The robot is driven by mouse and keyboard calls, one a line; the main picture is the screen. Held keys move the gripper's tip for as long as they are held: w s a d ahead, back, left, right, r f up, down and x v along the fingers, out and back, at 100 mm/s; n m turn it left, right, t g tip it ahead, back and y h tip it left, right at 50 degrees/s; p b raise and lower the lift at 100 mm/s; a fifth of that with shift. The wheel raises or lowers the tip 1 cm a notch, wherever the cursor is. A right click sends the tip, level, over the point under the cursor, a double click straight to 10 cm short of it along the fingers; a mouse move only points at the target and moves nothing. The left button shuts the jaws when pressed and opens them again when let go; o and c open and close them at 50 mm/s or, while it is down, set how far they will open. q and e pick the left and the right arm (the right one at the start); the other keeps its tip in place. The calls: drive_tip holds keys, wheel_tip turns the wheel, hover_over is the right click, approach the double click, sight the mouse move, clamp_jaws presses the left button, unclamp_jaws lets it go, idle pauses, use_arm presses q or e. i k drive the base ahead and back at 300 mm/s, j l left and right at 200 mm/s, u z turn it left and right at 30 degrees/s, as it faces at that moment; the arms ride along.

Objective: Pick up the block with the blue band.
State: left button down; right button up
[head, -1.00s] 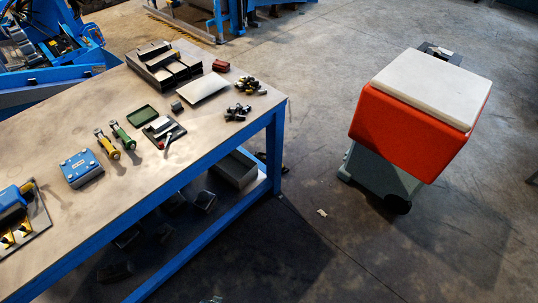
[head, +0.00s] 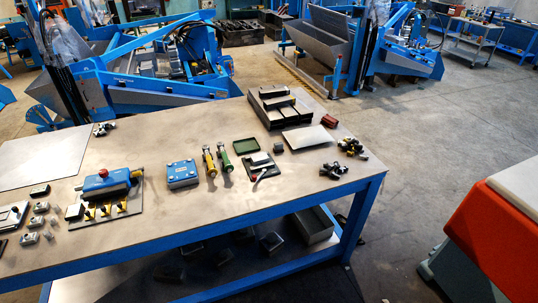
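I cannot make out a blue band on any small block in the head view. Several small grey metal blocks (head: 33,223) stand at the left end of the workbench. A single dark grey block (head: 279,147) stands near the right part of the bench, beside the green tray. A blue box with knobs on top (head: 183,174) sits mid-bench; it is blue all over rather than banded. Neither of my grippers is in view.
The workbench (head: 225,207) has blue legs and a lower shelf with dark bins. A blue device (head: 112,182), yellow and green cylinders (head: 210,161), and a stack of dark trays (head: 283,108) stand on it. An orange cart (head: 500,240) is at right. Floor between is clear.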

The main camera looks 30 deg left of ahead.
sight(259, 158)
drive_tip(key=i+u, duration=0.2)
drive_tip(key=u, duration=0.25)
drive_tip(key=i+l+u, duration=0.15)
drive_tip(key=u, duration=0.25)
